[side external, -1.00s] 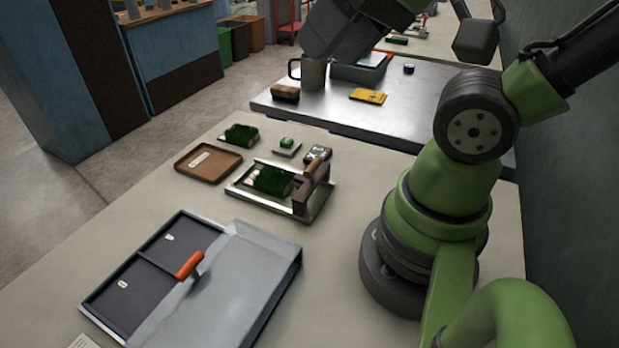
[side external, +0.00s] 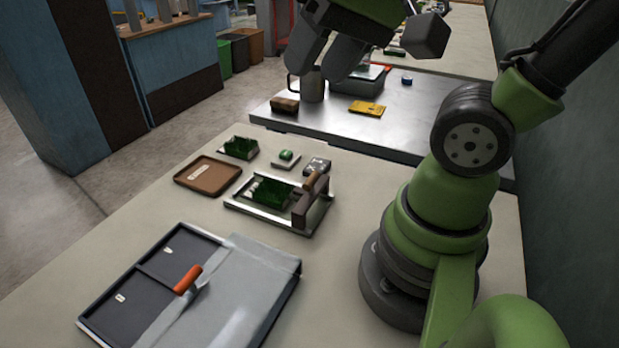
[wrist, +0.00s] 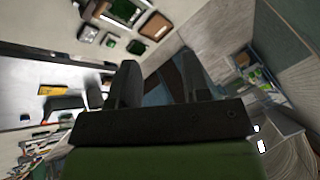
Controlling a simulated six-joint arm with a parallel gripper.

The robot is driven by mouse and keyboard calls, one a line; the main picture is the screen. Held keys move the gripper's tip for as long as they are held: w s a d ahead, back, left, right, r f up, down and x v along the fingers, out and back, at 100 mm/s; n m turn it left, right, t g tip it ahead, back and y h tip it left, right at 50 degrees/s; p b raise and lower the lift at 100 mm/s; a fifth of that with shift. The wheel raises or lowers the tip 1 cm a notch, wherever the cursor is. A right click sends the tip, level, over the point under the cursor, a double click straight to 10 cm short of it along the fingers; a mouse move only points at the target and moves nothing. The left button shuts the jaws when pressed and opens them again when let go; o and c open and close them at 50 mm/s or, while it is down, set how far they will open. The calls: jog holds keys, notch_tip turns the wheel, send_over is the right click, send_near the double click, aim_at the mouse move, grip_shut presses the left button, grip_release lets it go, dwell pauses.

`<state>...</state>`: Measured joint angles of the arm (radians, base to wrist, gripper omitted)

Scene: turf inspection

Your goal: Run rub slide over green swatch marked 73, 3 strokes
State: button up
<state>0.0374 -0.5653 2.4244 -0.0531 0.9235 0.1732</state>
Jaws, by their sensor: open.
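A metal frame (side external: 241,207) on the pale bench holds a dark green turf swatch (side external: 271,192). A dark crosspiece with a wooden grip (side external: 312,184), seemingly the rub slide, stands at the frame's right end, beside the swatch. Another green swatch (side external: 239,148) lies behind. A small green piece sits on a pale pad (side external: 281,163). I cannot read the number 73 on any swatch. My gripper (side external: 325,65) is high above the far metal table, open and empty, away from the frame. Its two separated fingers show in the wrist view (wrist: 158,66).
A brown tray (side external: 187,184) lies left of the frame.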

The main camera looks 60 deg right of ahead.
jog(key=w+d+f+m+g+h, duration=0.1)
jog(key=w+d+f+m+g, duration=0.3)
jog(key=w+f+m, duration=0.15)
jog(key=m+g, duration=0.4)
jog(key=m, duration=0.2)
send_near(310, 177)
jog(key=f, duration=0.3)
jog(key=s+f, duration=0.1)
jog(key=f, duration=0.4)
jog(key=shift+s+a+f, duration=0.15)
jog(key=shift+s+f, duration=0.25)
jog(key=shift+w, duration=0.1)
grip_shut()
